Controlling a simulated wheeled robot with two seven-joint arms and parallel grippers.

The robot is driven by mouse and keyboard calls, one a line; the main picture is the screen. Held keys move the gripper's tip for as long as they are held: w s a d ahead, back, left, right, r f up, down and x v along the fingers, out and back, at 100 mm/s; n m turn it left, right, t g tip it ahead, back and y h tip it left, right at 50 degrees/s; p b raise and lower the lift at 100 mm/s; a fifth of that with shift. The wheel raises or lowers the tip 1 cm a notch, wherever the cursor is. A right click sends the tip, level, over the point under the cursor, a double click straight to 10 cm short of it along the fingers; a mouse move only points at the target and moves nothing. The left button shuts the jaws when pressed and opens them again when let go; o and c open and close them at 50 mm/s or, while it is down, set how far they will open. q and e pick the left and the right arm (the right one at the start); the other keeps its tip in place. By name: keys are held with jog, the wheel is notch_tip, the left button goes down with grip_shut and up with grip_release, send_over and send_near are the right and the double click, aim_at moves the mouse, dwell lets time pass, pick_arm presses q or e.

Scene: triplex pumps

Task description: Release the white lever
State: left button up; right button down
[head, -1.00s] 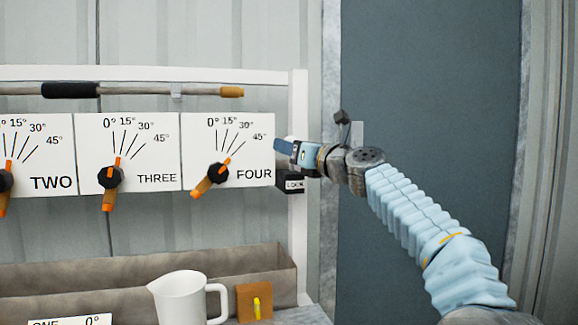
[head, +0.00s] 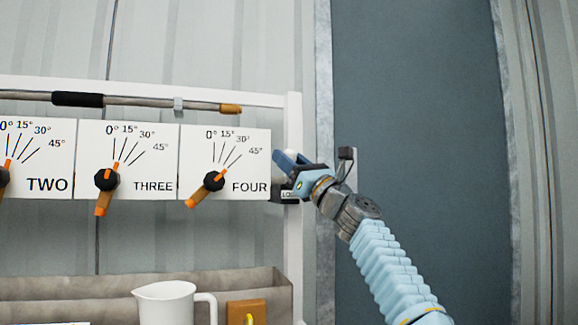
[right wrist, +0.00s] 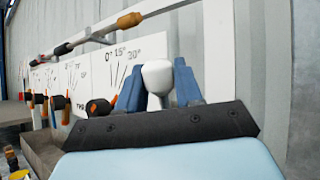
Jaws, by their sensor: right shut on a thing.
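The white lever (right wrist: 157,78) shows in the right wrist view as a pale rounded handle between the two blue fingers. My right gripper (right wrist: 157,88) is shut on it. In the head view, my right gripper (head: 284,166) is at the right edge of the panel, beside plate FOUR (head: 225,150). There the fingers hide most of the lever. My left gripper is in neither view.
Dials with black knobs and orange handles sit on plates THREE (head: 125,140) and FOUR. A horizontal rod (head: 150,102) runs above them. A dark door panel (head: 425,130) is on the right.

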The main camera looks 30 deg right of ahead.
dwell(0.3)
jog(key=c, duration=1.1)
grip_release()
jog(key=shift+f, duration=0.1)
jog(key=shift+s+d+f+b, duration=0.1)
jog(key=shift+s+f+b, duration=0.2)
jog(key=shift+b, duration=0.1)
jog(key=b+v, duration=0.1)
jog(key=v, duration=1.2)
jog(key=shift+r, duration=0.1)
